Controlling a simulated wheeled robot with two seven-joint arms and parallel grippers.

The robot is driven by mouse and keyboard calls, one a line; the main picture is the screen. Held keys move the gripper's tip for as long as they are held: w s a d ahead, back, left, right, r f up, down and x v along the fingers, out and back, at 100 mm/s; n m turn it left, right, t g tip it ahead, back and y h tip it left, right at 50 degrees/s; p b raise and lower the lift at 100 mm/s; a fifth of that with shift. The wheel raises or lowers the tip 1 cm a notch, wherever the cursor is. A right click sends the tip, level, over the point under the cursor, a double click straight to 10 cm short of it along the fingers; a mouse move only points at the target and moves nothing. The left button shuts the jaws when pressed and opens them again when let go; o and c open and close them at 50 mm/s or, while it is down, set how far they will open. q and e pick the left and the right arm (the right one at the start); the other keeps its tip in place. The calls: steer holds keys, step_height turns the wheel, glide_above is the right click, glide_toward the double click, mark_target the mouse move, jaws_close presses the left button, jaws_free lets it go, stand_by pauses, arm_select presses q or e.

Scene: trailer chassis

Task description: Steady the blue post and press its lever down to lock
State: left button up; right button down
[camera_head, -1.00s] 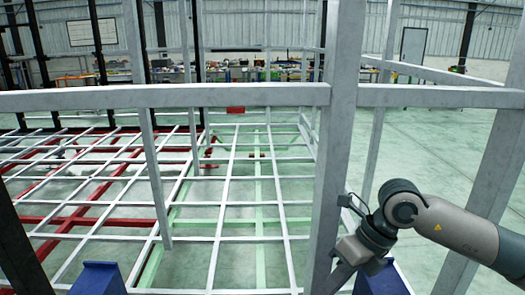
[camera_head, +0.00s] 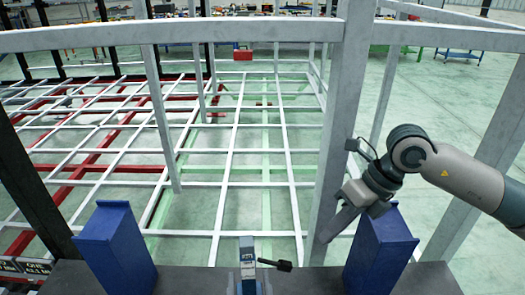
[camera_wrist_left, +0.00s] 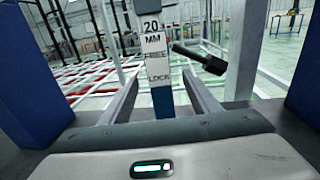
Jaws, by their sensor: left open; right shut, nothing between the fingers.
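The narrow blue post (camera_head: 248,256) stands upright at the bottom centre of the head view. In the left wrist view, the blue post (camera_wrist_left: 164,103) carries white labels reading 20 MM, FREE and LOCK. Its black lever (camera_head: 276,265) sticks out to the right; in the left wrist view the lever (camera_wrist_left: 203,60) slopes slightly down, beside the FREE label. My left gripper (camera_wrist_left: 163,85) is open, one finger on each side of the post; contact cannot be told. My right gripper (camera_head: 334,222) is shut and empty, up and right of the lever, near a grey frame upright.
Two wide blue blocks stand on the dark bench (camera_head: 200,280), one left (camera_head: 117,247) and one right (camera_head: 381,248) of the post. A tall grey upright (camera_head: 345,110) and a crossbar (camera_head: 170,33) cross the view. A trailer grid lies beyond.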

arm_select(q)
steer(key=shift+s, duration=0.4)
steer(key=shift+o, duration=0.4)
steer(key=o, duration=0.5)
steer(key=s, duration=0.4)
steer(key=s+d, duration=0.1)
steer(key=s, duration=0.7)
steer(key=shift+d, duration=0.15)
steer(key=shift+r, duration=0.1)
